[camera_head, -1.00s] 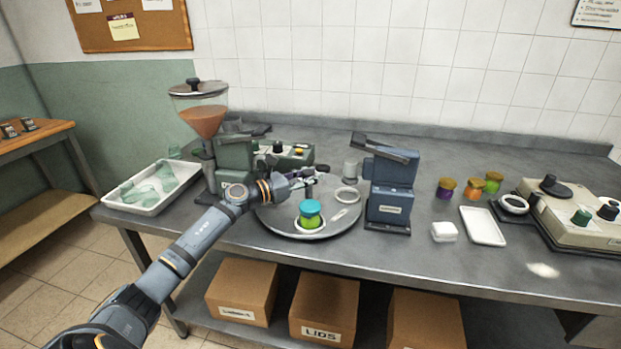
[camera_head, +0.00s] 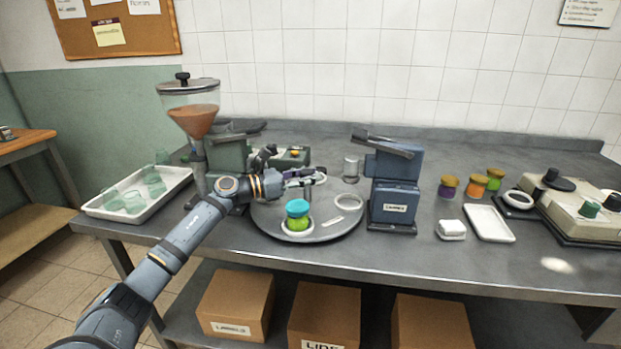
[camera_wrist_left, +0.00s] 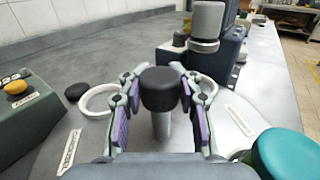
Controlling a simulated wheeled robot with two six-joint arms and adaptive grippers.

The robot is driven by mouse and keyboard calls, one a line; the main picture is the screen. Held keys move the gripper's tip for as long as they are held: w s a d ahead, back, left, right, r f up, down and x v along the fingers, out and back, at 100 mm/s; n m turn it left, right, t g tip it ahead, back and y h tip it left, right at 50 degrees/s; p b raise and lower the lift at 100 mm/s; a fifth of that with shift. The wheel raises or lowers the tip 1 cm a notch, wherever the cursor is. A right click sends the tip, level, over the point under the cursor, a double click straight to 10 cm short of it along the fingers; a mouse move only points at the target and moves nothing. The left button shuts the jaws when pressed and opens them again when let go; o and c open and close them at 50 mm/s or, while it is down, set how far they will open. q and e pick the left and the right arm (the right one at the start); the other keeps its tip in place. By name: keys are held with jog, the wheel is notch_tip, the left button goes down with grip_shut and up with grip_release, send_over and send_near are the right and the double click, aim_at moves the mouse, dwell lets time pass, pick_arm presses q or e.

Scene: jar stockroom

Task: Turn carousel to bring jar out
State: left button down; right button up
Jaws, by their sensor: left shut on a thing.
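The round grey carousel (camera_head: 265,218) lies on the bench between two machines. A jar with green contents (camera_head: 297,224) and a teal lid stands upright in a white ring seat at the carousel's front. Its teal lid (camera_wrist_left: 287,155) fills the lower right of the left wrist view. My left gripper (camera_head: 302,181) is over the carousel, behind the jar and apart from it. In the left wrist view my left gripper (camera_wrist_left: 160,120) is shut on a black-topped grey post (camera_wrist_left: 160,85). The fingers' exact contact is partly hidden. My right gripper is not in view.
A blue-grey machine (camera_head: 396,190) stands close to the carousel's right, a green one (camera_head: 228,160) to its left. A white tray of glass jars (camera_head: 95,208) is at the left end. Several lidded jars (camera_head: 476,187) stand at the right.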

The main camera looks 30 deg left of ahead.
pick_arm(q)
jog(key=shift+f, duration=0.25)
jog(key=c, duration=1.4)
grip_release()
jog(key=o, duration=0.4)
jog(key=shift+s+a+r, duration=0.15)
jog(key=shift+s+a, duration=0.1)
jog(key=shift+s, duration=0.1)
jog(key=shift+o, duration=0.5)
jog(key=shift+w+d+r, duration=0.1)
jog(key=shift+w, duration=0.05)
